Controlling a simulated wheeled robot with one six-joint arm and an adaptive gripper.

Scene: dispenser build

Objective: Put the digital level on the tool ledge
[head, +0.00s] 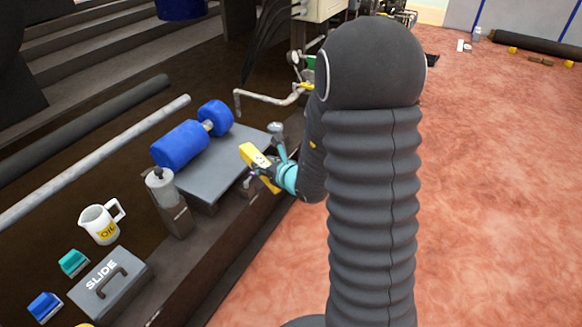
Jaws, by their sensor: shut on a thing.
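My gripper (264,170) is near the middle of the head view, at the end of my dark arm with a turquoise band. It is shut on a yellow block-like thing with a pale patch, which looks like the digital level (250,154). The level is tilted and appears over the right edge of a grey platform (208,172); contact cannot be told. My arm hides part of the grip. A long dark brown ledge (213,262) runs along the front of the work area and may be the tool ledge.
Blue rollers (180,145) lie on the grey platform. A grey cylinder on a block (160,188), a white oil jug (98,225), a teal block (73,262), a blue block (45,306) and a grey SLIDE box (108,284) stand at left.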

